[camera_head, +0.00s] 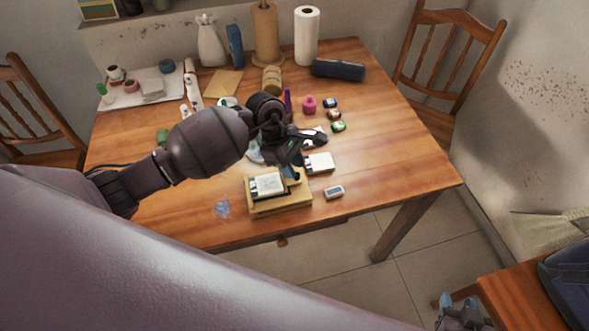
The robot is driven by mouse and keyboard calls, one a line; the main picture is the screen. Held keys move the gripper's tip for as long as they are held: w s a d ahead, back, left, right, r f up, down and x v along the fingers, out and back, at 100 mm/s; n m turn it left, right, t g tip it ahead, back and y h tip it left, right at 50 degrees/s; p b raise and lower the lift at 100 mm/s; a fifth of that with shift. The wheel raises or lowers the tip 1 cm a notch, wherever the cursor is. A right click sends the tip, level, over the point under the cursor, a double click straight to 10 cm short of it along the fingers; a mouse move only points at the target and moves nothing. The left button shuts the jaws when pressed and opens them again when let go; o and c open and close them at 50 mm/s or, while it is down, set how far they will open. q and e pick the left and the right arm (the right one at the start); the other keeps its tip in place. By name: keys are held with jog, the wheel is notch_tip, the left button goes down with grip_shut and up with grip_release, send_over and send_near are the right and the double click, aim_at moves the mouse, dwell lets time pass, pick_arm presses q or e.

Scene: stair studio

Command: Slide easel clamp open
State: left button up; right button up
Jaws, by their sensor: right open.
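A small wooden easel (284,208) lies near the front edge of the table, with a small light panel (267,186) on it. My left gripper (292,173) points down at the back right part of the easel, close to or touching it. Its fingertips are small and partly hidden by its own body, so I cannot tell whether they are open or hold anything. I cannot make out the easel clamp; the gripper and wrist cover that area. My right gripper (459,301) is low at the bottom right, away from the table, open and empty.
The wooden table (395,165) carries a small grey-white block (334,192), a white box (319,163), small jars, a paper roll (307,36) and a dark blue case (338,69). Chairs stand at the left and back right. The table's right side is clear.

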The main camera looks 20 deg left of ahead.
pick_arm(q)
jog(key=shift+x, duration=1.05)
jog(key=shift+c, duration=0.4)
grip_shut()
jog(key=shift+w+d+b, duration=0.5)
jog(key=shift+d+b, duration=0.15)
jog(key=shift+d, duration=0.05)
